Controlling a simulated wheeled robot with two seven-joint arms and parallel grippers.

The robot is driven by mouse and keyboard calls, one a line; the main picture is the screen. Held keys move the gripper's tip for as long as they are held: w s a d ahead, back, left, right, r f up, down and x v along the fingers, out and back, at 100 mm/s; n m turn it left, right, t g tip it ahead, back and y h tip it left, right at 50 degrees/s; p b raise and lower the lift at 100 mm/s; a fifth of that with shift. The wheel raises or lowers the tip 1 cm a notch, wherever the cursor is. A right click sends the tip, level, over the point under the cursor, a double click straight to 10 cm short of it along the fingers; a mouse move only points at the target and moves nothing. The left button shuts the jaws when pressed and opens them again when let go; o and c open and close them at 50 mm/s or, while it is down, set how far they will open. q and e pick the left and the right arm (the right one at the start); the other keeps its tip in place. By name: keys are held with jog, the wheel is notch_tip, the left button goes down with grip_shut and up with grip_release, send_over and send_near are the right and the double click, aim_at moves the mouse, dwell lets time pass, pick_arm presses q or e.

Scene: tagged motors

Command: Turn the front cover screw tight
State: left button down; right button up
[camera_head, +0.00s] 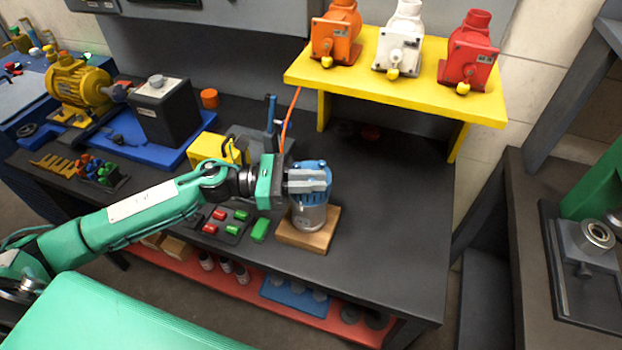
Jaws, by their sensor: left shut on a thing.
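A motor with a blue upper part and a silver-grey lower body (309,218) stands upright on a wooden block (321,238) on the dark workbench. My left gripper (324,181) reaches in from the left at the height of the motor's blue upper part. Its grey fingers are shut on a part of the motor there and cover some of it. The front cover screw cannot be made out; the fingers may hide it. My right gripper is not in view.
A yellow shelf (430,93) behind carries orange (336,35), white (400,42) and red (470,54) tagged housings. Left of the motor lie a tray of red and green pieces (222,217) and a yellow box (213,149). The bench right of the motor (390,235) is clear.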

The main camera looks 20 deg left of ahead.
pick_arm(q)
jog(key=shift+r, duration=0.1)
jog(key=c, duration=1.5)
grip_release()
